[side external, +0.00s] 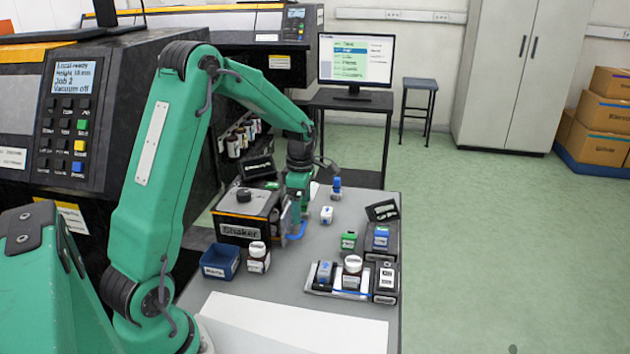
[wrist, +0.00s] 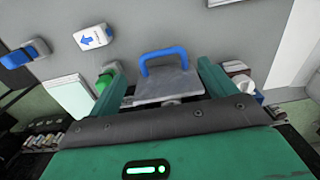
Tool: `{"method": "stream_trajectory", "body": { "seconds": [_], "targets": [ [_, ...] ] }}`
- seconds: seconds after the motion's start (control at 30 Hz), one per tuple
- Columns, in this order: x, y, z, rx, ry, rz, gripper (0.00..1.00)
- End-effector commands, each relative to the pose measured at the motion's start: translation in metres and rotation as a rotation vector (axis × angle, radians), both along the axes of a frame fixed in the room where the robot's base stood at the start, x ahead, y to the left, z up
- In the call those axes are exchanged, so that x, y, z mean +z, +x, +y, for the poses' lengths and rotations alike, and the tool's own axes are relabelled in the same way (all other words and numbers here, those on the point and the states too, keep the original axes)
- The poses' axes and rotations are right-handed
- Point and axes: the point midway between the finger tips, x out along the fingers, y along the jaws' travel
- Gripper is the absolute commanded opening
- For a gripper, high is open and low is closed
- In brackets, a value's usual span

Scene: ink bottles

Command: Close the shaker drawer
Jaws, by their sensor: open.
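The shaker (side external: 240,229) is a dark box with a lettered front label and a black knob on top, on the grey bench. A blue loop handle (side external: 297,231) stands out at its right side, low near the bench. In the wrist view the blue handle (wrist: 163,53) is joined to a grey drawer piece (wrist: 168,87) between my green fingers. My gripper (side external: 297,205) is just right of the shaker, above the handle, pointing down. In the wrist view my gripper (wrist: 163,78) is open, its fingers on either side of the drawer piece. How far the drawer sticks out is partly hidden.
A white block (side external: 327,215) and a blue-topped bottle (side external: 336,187) stand to the right. A bottle tray (side external: 322,290) and black boxes lie front right. Bare bench lies between.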

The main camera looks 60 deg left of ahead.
Motion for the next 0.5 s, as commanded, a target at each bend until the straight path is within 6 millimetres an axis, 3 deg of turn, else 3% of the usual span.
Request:
{"method": "stream_trajectory", "body": {
  "seconds": [0.3,0.5],
  "targets": [
    [-0.04,-0.001,0.0,0.0,-0.001,0.003,0.84],
    [-0.055,0.0,0.0,0.0,-0.001,0.001,0.84]
  ]
}}
